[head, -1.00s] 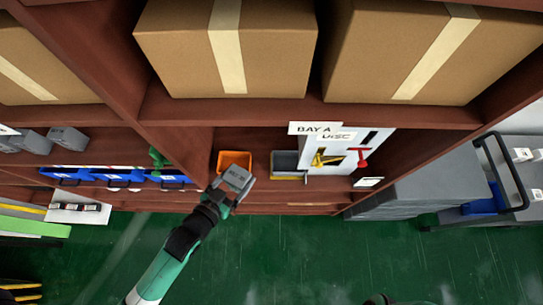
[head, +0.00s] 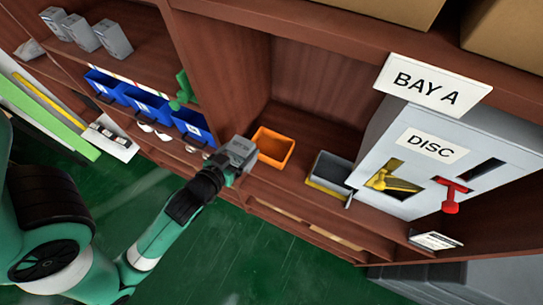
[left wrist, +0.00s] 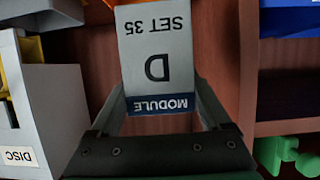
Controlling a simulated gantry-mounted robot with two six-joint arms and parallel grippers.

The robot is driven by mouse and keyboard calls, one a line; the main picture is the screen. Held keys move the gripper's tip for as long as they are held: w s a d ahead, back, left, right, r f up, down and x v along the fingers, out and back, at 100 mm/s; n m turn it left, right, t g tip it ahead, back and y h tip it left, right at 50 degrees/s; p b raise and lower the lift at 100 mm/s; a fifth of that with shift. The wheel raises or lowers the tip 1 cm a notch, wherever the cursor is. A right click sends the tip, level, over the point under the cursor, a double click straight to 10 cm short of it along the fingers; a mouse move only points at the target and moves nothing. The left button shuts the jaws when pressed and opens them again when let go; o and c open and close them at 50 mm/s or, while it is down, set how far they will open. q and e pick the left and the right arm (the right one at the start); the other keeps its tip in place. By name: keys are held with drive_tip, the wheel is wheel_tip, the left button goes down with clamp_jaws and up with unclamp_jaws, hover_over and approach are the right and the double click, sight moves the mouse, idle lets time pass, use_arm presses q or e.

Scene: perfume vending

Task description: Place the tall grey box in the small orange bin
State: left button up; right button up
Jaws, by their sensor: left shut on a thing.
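The tall grey box (head: 240,150) is held in my left gripper (head: 228,163), at the end of the arm coming in from the left. In the left wrist view the box (left wrist: 155,55) shows a "MODULE D SET 35" label upside down, with one finger on each side of it. The small orange bin (head: 270,158) stands on the shelf just right of the held box in the head view. Its open top faces up and it looks empty. The box appears beside the bin's left edge; the gap in depth is hard to tell. My right gripper is not in view.
A grey bin (head: 331,170) stands right of the orange one, then a white "DISC" panel (head: 400,150) with a red handle. Blue bins (head: 148,104) and a green figure (head: 183,90) are left, past a divider. More grey boxes (head: 112,37) sit upper left.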

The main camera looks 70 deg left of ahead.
use_arm(q)
drive_tip(key=shift+w+a+f+b, duration=0.85)
drive_tip(key=shift+w+a+f, duration=0.3)
drive_tip(key=shift+w+f, duration=0.95)
drive_tip(key=shift+w+a+f+b, duration=0.9)
drive_tip(key=shift+w+a+f, duration=0.25)
drive_tip(key=shift+w+f, duration=0.95)
drive_tip(key=shift+w+a+f+b, duration=0.85)
drive_tip(key=shift+w+a+f, duration=0.3)
drive_tip(key=shift+w+f, duration=0.95)
drive_tip(key=shift+s+f, duration=0.15)
drive_tip(key=shift+f, duration=0.15)
drive_tip(key=o, duration=1.4)
drive_tip(key=shift+r, duration=0.2)
drive_tip(key=shift+s+d+r, duration=0.15)
drive_tip(key=shift+s+d, duration=0.05)
drive_tip(key=shift+s, duration=0.05)
drive_tip(key=p+v, duration=0.2)
drive_tip(key=v, duration=0.9)
drive_tip(key=shift+s+r, duration=0.1)
